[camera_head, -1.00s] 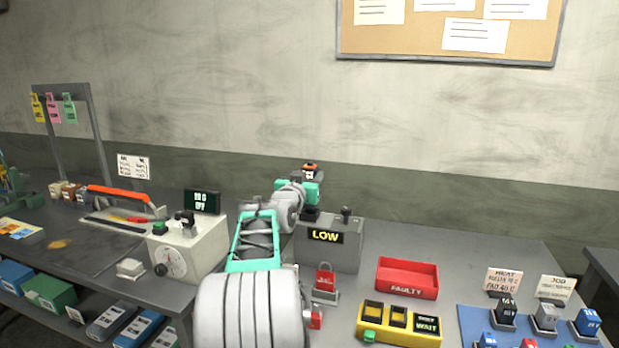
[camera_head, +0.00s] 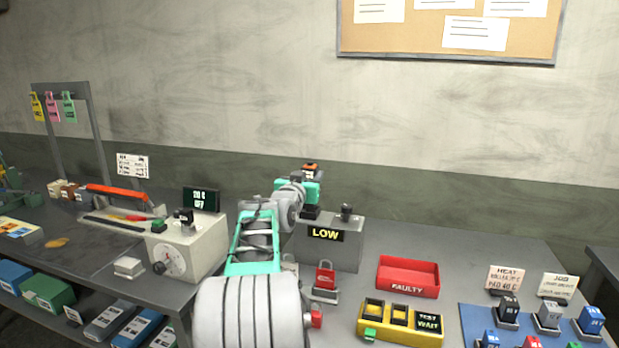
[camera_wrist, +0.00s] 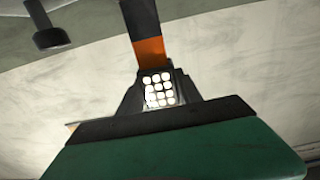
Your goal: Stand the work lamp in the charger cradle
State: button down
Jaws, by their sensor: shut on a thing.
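The work lamp (camera_head: 311,168) has a dark body with an orange band. My gripper (camera_head: 311,190), teal at its end, is shut on it above the grey box marked LOW (camera_head: 326,252). In the wrist view the lamp (camera_wrist: 150,50) shows a lit panel of white LEDs, the orange band and a dark shaft that runs out at the top edge. A dark block (camera_head: 311,212) on the box top sits just below the gripper. It may be the charger cradle, but I cannot tell whether the lamp touches it.
A dark knob (camera_head: 347,210) stands up at the box's right; a red padlock (camera_head: 325,277) is in front. A red FAULTY tray (camera_head: 408,290) and a yellow test unit (camera_head: 400,325) lie to the right. A white dial unit (camera_head: 190,250) stands left of my arm.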

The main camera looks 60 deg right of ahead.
jog(key=shift+f+b, duration=1.35)
jog(key=shift+b, duration=0.1)
jog(key=c, duration=0.7)
grip_release()
jog(key=shift+f, duration=0.1)
jog(key=a, duration=0.2)
jog(key=a+b, duration=0.1)
jog(key=a, duration=0.2)
jog(key=s+a, duration=0.1)
jog(key=a, duration=0.1)
jog(key=shift+s+a, duration=0.1)
jog(key=shift+a, duration=0.25)
